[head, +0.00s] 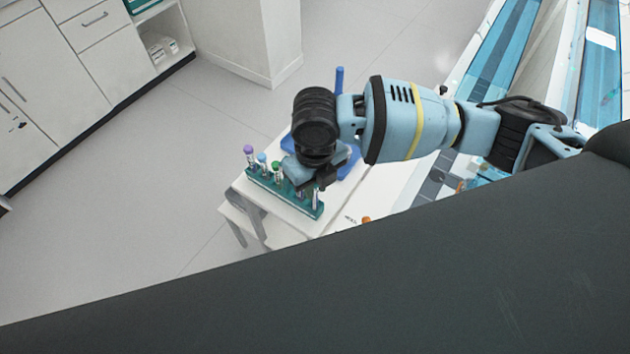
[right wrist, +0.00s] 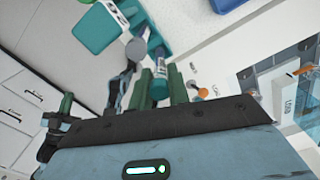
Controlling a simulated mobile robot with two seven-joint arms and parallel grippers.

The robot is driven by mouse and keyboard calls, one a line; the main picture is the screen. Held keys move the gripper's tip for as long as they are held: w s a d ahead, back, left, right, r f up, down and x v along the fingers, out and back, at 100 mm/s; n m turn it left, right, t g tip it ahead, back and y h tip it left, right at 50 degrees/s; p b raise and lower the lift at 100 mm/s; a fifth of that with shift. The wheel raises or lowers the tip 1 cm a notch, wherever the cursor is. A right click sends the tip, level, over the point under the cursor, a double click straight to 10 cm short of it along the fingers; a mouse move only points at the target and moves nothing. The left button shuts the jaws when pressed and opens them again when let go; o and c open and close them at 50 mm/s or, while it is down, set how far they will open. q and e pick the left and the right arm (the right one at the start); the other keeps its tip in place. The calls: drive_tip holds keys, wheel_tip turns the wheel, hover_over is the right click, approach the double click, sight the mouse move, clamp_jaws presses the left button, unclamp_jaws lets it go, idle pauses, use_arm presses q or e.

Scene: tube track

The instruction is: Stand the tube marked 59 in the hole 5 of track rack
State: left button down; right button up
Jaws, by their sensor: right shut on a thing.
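The green rack (head: 262,184) stands on the white table, in the middle of the head view. Several tubes stand in it toward its left end, among them a purple-capped tube (head: 249,151), a blue-capped tube (head: 262,159) and a green-capped tube (head: 276,167). My right gripper (head: 314,184) is over the rack's right part, shut on a tube (head: 316,198) that points down at the rack. I cannot tell whether its lower end is in a hole. A tube with a pale label (right wrist: 157,76) shows in the right wrist view. Its number is unreadable. My left gripper is out of view.
A blue stand with an upright post (head: 339,80) is just behind my right gripper. An orange-capped thing (head: 366,219) lies to the right of the rack on the white table (head: 345,208). Cabinets (head: 60,70) stand at the back left, with open floor between.

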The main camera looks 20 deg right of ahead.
drive_tip(key=shift+f, duration=0.4)
drive_tip(key=o, duration=0.8)
drive_tip(key=shift+r, duration=0.1)
wheel_tip(320, 180, up, 8)
drive_tip(key=shift+f, duration=0.15)
idle(0.3)
drive_tip(key=shift+s, duration=0.1)
idle(0.7)
